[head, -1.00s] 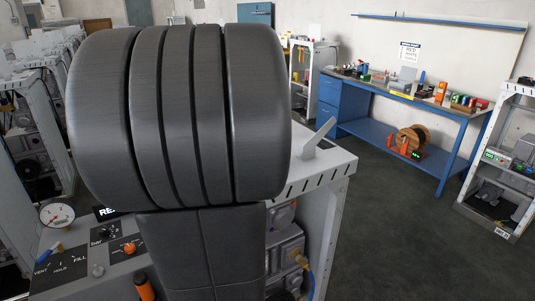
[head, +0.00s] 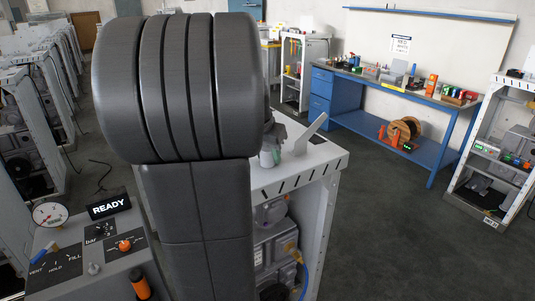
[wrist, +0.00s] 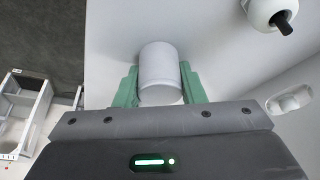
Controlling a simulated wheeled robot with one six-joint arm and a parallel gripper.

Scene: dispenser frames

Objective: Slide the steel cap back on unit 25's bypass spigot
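In the wrist view, a smooth pale grey cylinder (wrist: 159,68), which looks like the steel cap, sits between the green fingers of my gripper (wrist: 160,86). Both fingers touch its sides, with a pale surface behind it. In the head view my gripper (head: 271,155) shows partly past my arm, above the white cabinet top (head: 300,172), close to an upright pale plate (head: 311,134). A white round fitting with a dark stub (wrist: 279,17) is at the upper right of the wrist view. I cannot tell whether it is the bypass spigot. No number 25 is readable.
A console with a READY sign (head: 109,207), pressure gauge (head: 50,214) and orange knob (head: 125,245) stands at front left. A blue workbench (head: 400,90) stands at the back, and an open rack (head: 497,150) at the right. The floor between is clear.

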